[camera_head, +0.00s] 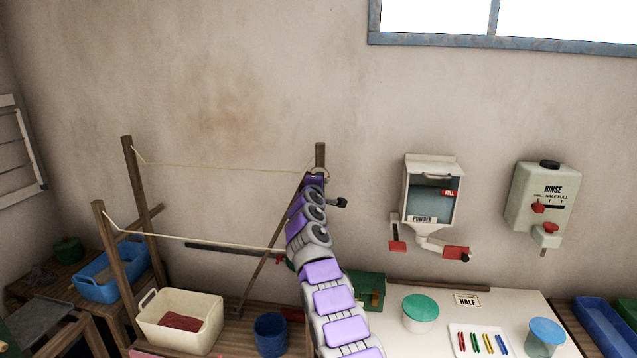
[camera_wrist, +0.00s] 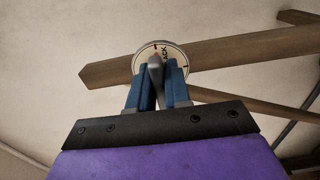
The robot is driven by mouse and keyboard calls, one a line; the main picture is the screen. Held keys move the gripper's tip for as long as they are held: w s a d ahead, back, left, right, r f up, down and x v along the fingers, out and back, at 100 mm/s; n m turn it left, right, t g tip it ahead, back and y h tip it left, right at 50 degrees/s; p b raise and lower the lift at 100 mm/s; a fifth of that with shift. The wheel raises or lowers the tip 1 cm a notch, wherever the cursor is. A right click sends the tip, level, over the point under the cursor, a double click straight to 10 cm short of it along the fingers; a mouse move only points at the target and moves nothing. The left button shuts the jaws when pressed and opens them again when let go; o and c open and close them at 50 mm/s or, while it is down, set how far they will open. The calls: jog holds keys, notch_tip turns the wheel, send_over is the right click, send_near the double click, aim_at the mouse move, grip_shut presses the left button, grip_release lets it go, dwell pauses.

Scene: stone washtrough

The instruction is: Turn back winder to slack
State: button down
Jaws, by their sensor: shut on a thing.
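The winder is a round pale dial (camera_wrist: 176,50) on a wooden post (camera_wrist: 240,50) in the wrist view. Its lettering is partly hidden; "ACK" is readable, and there are red marks near the rim. A grey handle (camera_wrist: 155,68) stands out in front of the dial. My gripper (camera_wrist: 157,76) is shut on this handle, a blue finger on each side. In the head view my arm covers most of the winder at the top of the right post (camera_head: 320,153). Two pale lines, an upper one (camera_head: 220,168) and a lower one (camera_head: 190,238), run between the wooden posts.
A powder dispenser (camera_head: 431,190) and a rinse dispenser (camera_head: 541,200) hang on the wall to the right. Below are a white tub (camera_head: 180,325), a blue bucket (camera_head: 270,336) and a white counter (camera_head: 395,300). The wall above the lines is clear.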

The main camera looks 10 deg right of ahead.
jog(key=shift+f, duration=0.2)
jog(key=c, duration=1.2)
grip_release()
jog(key=shift+w, duration=0.1)
jog(key=shift+o, duration=0.2)
jog(key=shift+r, duration=0.1)
